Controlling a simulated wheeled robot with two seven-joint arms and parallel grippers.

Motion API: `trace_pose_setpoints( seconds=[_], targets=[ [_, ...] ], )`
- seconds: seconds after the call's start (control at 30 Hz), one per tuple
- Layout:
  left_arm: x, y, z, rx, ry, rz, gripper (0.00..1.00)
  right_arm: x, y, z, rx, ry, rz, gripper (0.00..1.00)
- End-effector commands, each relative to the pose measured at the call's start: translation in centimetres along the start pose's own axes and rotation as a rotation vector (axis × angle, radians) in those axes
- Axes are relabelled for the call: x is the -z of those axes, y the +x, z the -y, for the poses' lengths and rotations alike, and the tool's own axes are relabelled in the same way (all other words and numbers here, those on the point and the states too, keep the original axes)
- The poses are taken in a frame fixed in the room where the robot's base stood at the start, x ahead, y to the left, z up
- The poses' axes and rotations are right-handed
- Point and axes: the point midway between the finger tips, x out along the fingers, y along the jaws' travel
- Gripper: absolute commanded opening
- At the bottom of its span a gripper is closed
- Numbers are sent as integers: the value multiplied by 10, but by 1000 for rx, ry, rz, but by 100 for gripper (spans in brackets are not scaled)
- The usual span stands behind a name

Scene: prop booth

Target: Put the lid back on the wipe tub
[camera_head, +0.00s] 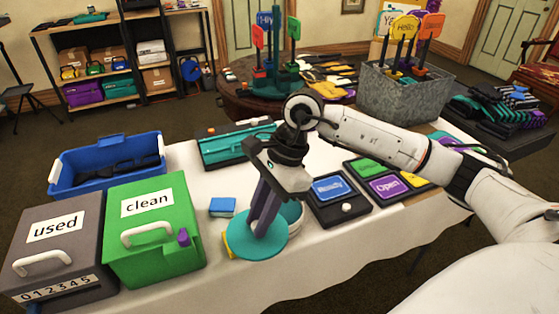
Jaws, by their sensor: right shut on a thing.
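My right gripper (264,229) comes down from above and is shut on a round teal lid (246,247). The lid is a wide flat disc held low over the front of the white table. The wipe tub (293,213), pale with a teal tint, stands just behind and to the right of the lid. The lid and gripper hide much of the tub. I cannot tell whether lid and tub touch. My left gripper is not in view.
A green "clean" box (160,255), a grey "used" box (85,255) and a blue bin (66,186) stand left. A small blue block (222,206) lies near the lid. A sign panel "Ready" (328,188) lies right. A teal case (222,152) is behind. The front right tabletop is clear.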

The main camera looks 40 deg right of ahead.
Motion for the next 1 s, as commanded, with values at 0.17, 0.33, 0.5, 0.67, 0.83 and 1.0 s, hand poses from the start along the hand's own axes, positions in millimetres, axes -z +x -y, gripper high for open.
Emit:
trace_pose_setpoints(
  seconds=[0.17,0.33,0.5,0.67,0.83,1.0],
  targets=[
    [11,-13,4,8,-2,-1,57,11,-22,18,187,451,0,0],
    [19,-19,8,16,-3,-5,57,27,-43,35,356,855,0,0],
    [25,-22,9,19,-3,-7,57,43,-62,47,483,1165,-1,0],
    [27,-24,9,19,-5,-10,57,54,-71,52,545,1316,-2,0],
    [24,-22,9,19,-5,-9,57,57,-68,53,557,1348,-2,0],
    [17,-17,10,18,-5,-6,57,62,-58,52,555,1346,-3,0]
  ],
)
